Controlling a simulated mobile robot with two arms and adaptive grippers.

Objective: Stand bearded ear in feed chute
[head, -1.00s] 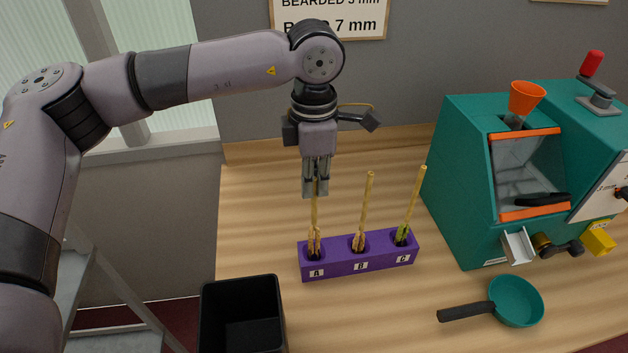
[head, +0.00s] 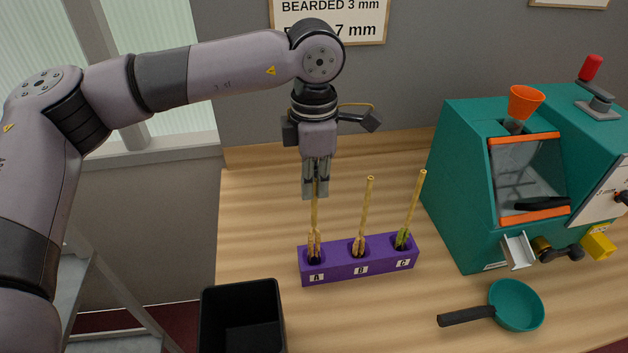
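A purple rack (head: 340,272) marked A, B and C holds three ears upright, heads down in the holes and straw up. These are ear A (head: 314,240), ear B (head: 361,237) and ear C (head: 407,228). Ear C's head looks greener; I cannot make out beards clearly. My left gripper (head: 315,192) points down at the top of ear A's straw, its fingers close on either side. I cannot tell whether they press on it. The orange funnel (head: 525,101) on top of the teal machine (head: 470,190) looks like the feed chute. My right gripper is not in view.
A black bin (head: 242,310) stands at the front left. A teal pan (head: 516,303) with a black handle lies at the front right, below the machine's metal spout (head: 517,250). A wall sign (head: 328,18) reads "BEARDED 3 mm". Tabletop behind the rack is clear.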

